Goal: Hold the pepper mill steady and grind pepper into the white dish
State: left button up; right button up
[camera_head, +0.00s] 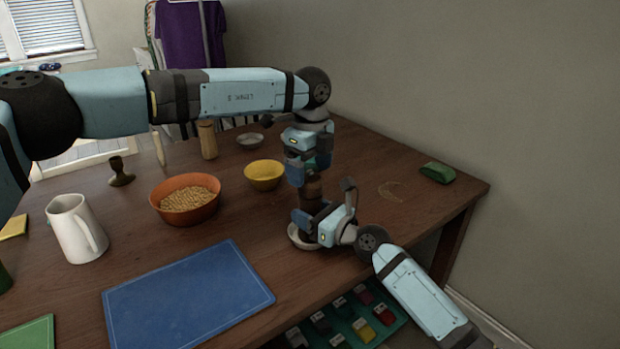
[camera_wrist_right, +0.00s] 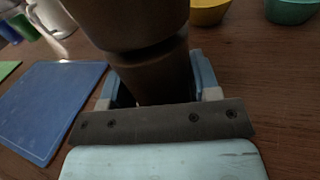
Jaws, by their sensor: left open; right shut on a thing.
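The brown pepper mill (camera_head: 311,190) stands near the right part of the table, partly hidden by both grippers. In the right wrist view the mill (camera_wrist_right: 150,75) rises between the fingers. My right gripper (camera_head: 311,214) is shut on its lower part. My left gripper (camera_head: 309,172) is open, pointing down from above at the mill's top; I cannot tell whether its fingers touch it. The white dish (camera_head: 297,240) is at the mill's foot, mostly hidden by the right gripper. I see no pepper in its visible part.
An orange bowl of grain (camera_head: 186,205), a yellow bowl (camera_head: 264,175) and a white jug (camera_head: 76,229) stand to the left. A blue board (camera_head: 188,296) lies in front. A green object (camera_head: 437,173) lies near the right edge.

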pick_arm(q)
jog(key=shift+f, duration=1.4)
jog(key=c, duration=0.9)
jog(key=shift+m, duration=0.3)
